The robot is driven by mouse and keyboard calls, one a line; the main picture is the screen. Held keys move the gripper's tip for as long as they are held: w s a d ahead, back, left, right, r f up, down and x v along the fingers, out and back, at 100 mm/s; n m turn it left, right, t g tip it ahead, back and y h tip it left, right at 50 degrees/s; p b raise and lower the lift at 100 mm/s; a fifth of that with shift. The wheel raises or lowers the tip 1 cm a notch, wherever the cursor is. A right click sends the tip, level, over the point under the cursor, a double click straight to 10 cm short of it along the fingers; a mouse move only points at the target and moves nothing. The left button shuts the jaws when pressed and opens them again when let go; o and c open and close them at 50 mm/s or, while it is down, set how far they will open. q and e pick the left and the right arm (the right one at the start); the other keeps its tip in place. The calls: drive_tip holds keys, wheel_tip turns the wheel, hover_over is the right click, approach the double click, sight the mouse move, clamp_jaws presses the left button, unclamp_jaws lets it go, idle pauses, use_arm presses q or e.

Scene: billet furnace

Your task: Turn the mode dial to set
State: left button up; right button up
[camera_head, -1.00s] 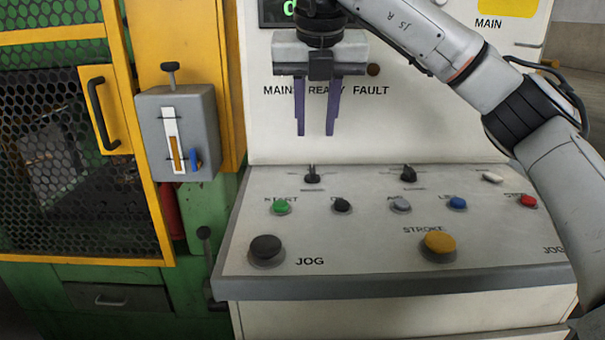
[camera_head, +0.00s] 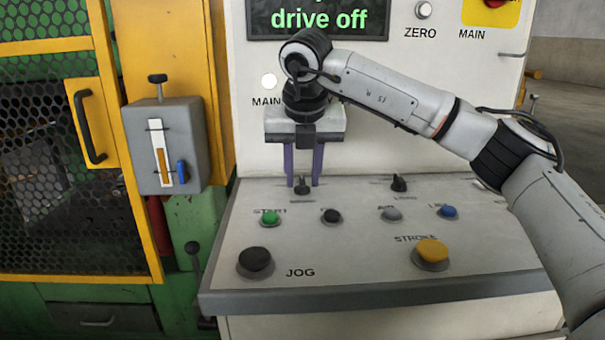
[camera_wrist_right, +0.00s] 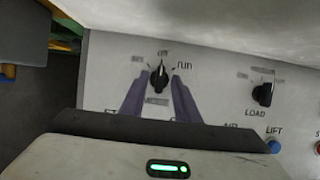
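The mode dial (camera_head: 302,186) is a small black knob at the back left of the sloped panel. In the right wrist view the dial (camera_wrist_right: 159,79) points up toward the top label, with RUN to its right and a blurred label to its left. My right gripper (camera_head: 303,184) is open, its two purple fingers pointing down with the tips either side of the dial. In the right wrist view a gap shows between each finger of the gripper (camera_wrist_right: 160,84) and the knob. Touch cannot be confirmed. My left gripper is in neither view.
A second black dial, LOAD (camera_head: 399,183), sits to the right. Green (camera_head: 269,217), black (camera_head: 331,216), grey (camera_head: 391,214) and blue (camera_head: 448,212) buttons line the panel in front. A display (camera_head: 318,20) reads "drive off". A grey lever box (camera_head: 167,147) stands left.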

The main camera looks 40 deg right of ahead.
clamp_jaws()
drive_tip(key=shift+n, duration=0.3)
drive_tip(key=n, duration=0.1)
drive_tip(key=n+y+p, duration=0.1)
drive_tip(key=n, duration=0.1)
drive_tip(key=shift+d+r+n+y, duration=0.1)
drive_tip(key=shift+d+n+y, duration=0.15)
drive_tip(key=shift+n+y, duration=0.05)
drive_tip(key=n+y+p, duration=0.1)
drive_tip(key=n+p, duration=0.1)
drive_tip(key=n, duration=0.1)
drive_tip(key=shift+d+n, duration=0.15)
drive_tip(key=shift+n, duration=0.15)
drive_tip(key=shift+n+y+p, duration=0.4)
drive_tip(key=shift+n+p, duration=0.1)
drive_tip(key=shift+p, duration=0.1)
unclamp_jaws()
